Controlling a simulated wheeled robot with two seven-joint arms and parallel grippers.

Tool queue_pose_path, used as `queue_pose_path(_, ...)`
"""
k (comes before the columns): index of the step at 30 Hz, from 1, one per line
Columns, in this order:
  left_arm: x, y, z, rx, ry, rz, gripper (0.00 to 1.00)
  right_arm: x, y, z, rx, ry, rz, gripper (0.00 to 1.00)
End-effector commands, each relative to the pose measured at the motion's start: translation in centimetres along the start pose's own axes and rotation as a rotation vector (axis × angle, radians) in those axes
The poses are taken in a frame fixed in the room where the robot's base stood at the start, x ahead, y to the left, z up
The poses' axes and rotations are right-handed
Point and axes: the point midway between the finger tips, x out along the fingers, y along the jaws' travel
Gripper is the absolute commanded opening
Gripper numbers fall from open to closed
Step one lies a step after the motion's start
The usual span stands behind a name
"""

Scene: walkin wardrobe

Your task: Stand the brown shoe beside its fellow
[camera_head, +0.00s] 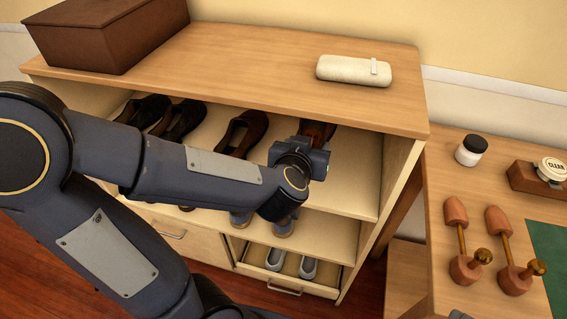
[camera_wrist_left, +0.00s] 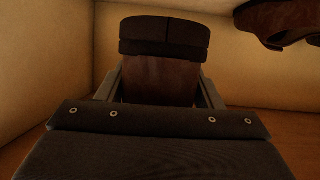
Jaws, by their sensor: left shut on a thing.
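A brown shoe (camera_head: 320,129) is on the upper shelf level of the wardrobe unit, mostly hidden behind my left gripper (camera_head: 313,150). My left gripper is shut on this shoe. In the left wrist view, the brown shoe's surface (camera_wrist_left: 158,82) shows between the fingers (camera_wrist_left: 160,92). Its fellow, another brown shoe (camera_head: 243,132), stands to the left on the same shelf, apart from the gripper. Part of a brown shoe (camera_wrist_left: 285,22) also shows at the top right of the left wrist view. Whether the held shoe touches the shelf is hidden.
Two darker shoes (camera_head: 181,121) stand farther left on the shelf (camera_head: 352,170). The unit's top (camera_head: 260,60) carries a brown box (camera_head: 108,32) and a pale case (camera_head: 354,70). Grey shoes (camera_head: 275,259) sit low down. A side table (camera_head: 445,165) holds shoe trees (camera_head: 462,240).

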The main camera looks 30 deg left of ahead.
Motion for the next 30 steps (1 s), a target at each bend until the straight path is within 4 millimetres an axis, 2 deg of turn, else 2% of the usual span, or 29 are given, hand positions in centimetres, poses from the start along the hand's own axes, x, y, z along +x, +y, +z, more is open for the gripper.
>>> queue_pose_path(1,1.0,-1.4,0.7,-0.004,0.004,-0.008,0.26,1.1,0.5,0.5,0.000,0.000,0.000,1.00)
queue_pose_path(3,1.9,-3.0,1.2,-0.003,0.004,-0.008,0.26,1.8,0.8,0.9,0.000,0.000,0.000,1.00)
queue_pose_path(6,3.4,-4.3,3.1,0.000,0.001,-0.005,0.26,3.4,1.6,1.7,0.000,0.000,0.000,1.00)
queue_pose_path(10,4.5,-5.6,4.1,0.000,0.004,-0.003,0.26,4.5,2.1,2.3,0.000,-0.001,0.000,1.00)
queue_pose_path(16,5.3,-6.5,4.8,0.000,0.004,-0.001,0.26,5.3,2.4,2.7,0.000,0.000,0.000,1.00)
queue_pose_path(19,6.1,-7.2,6.1,0.001,0.002,-0.001,0.26,6.4,2.9,3.2,0.000,0.000,0.000,1.00)
queue_pose_path(24,6.8,-7.1,7.9,0.002,0.002,0.001,0.26,7.5,3.5,3.8,0.000,-0.001,0.000,1.00)
queue_pose_path(30,6.8,-7.1,7.8,0.000,0.004,0.001,0.26,7.4,3.4,3.7,0.000,0.000,0.000,1.00)
